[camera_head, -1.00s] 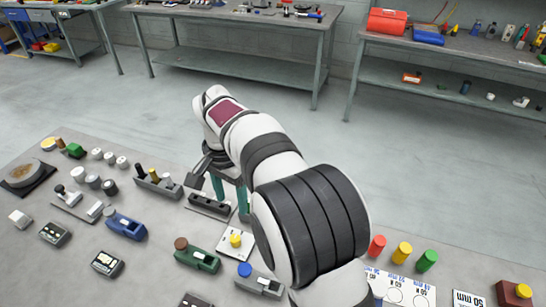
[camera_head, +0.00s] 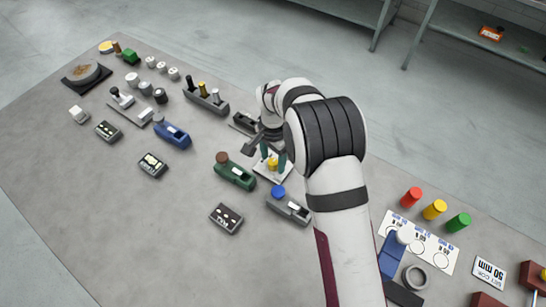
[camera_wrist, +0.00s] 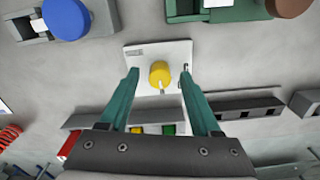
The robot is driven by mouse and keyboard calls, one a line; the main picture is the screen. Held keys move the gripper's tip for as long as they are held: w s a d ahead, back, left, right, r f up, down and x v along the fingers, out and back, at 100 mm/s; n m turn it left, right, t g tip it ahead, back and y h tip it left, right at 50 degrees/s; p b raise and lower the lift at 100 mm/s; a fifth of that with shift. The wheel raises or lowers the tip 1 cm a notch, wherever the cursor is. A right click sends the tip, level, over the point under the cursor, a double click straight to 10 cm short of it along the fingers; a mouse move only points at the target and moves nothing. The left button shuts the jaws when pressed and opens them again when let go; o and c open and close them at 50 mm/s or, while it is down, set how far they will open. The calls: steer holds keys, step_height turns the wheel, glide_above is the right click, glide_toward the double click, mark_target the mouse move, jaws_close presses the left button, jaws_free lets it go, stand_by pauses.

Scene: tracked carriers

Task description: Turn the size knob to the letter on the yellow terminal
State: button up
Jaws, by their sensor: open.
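The size knob is a yellow round knob (camera_head: 272,162) on a white square plate (camera_head: 283,176). In the wrist view the knob (camera_wrist: 159,72) sits mid-plate, with a pale pointer towards the bottom of the picture. Its plate (camera_wrist: 150,47) bears dark marks too small to read. My gripper (camera_wrist: 159,78) is open, with one teal finger on each side of the knob and gaps between. Of the small dark terminals, one (camera_head: 153,165) shows a yellowish-green display and may be the yellow terminal. Its letter is unreadable.
Another terminal (camera_head: 226,217) lies in front. Red, yellow and green pegs (camera_head: 434,209) stand right. The table's front left is clear.

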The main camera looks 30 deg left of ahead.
steer(key=shift+c, duration=0.2)
jaws_close()
steer(key=n, duration=0.4)
steer(key=shift+n, duration=2.3)
steer(key=shift+o, duration=0.2)
jaws_free()
